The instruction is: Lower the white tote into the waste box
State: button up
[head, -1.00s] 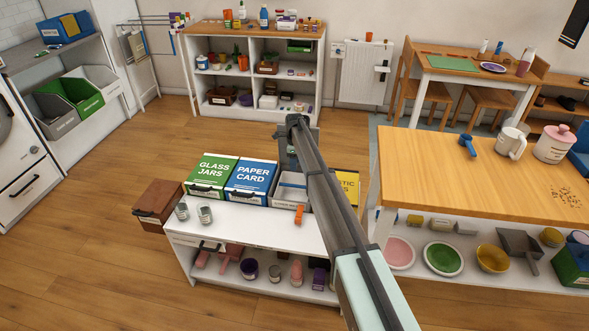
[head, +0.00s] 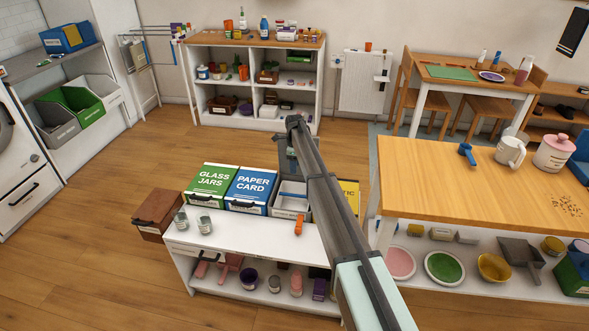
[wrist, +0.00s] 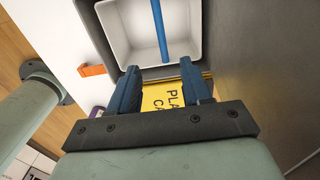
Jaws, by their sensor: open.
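The white tote (wrist: 128,45) shows in the wrist view as an open, empty-looking tray with a blue bar (wrist: 158,22) across it. Dark grey walls of the waste box (wrist: 88,18) surround it; how deep it sits I cannot tell. In the head view the tote (head: 283,208) is right of the paper box, partly hidden by my arm. My gripper (wrist: 159,68) is open and empty, its two blue fingers spread at the tote's near edge. The bar's near end appears between the fingertips, with no clear contact.
The green glass box (head: 211,179) and blue paper box (head: 251,184) stand left of the tote. The yellow plastic box (head: 350,193) is right, behind my arm. Jars (head: 204,224), a brown box (head: 158,213) and an orange item (head: 298,225) are on or beside the white bench.

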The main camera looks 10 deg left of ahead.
notch_tip(320, 180, up, 7)
dwell(0.7)
jog(key=shift+f, duration=0.1)
jog(key=s+d+f+n, duration=0.25)
jog(key=s+f, duration=0.35)
jog(key=s, duration=0.4)
jog(key=s+d+f+n, duration=0.2)
jog(key=s+d+f, duration=0.25)
jog(key=s, duration=0.55)
jog(key=s+d+f+n, duration=0.3)
jog(key=s+f, duration=0.3)
jog(key=s, duration=0.4)
jog(key=s+d+f+n+g, duration=0.1)
jog(key=s+d+f+n, duration=0.2)
jog(key=s+d+f, duration=0.55)
jog(key=s+d+f+n+g, duration=0.2)
jog(key=s+d+f, duration=0.55)
jog(key=s, duration=0.65)
jog(key=s+d+f+n+g, duration=0.1)
jog(key=s+d, duration=0.2)
jog(key=s, duration=0.5)
jog(key=s+d+f+n+g, duration=0.1)
jog(key=s+d, duration=0.3)
jog(key=s, duration=0.4)
jog(key=s+d+f+n+g, duration=0.1)
jog(key=s+d+n, duration=0.2)
jog(key=s, duration=0.5)
jog(key=shift+s+d+f+g, duration=0.3)
jog(key=shift+s+d, duration=0.05)
jog(key=shift+d, duration=0.2)
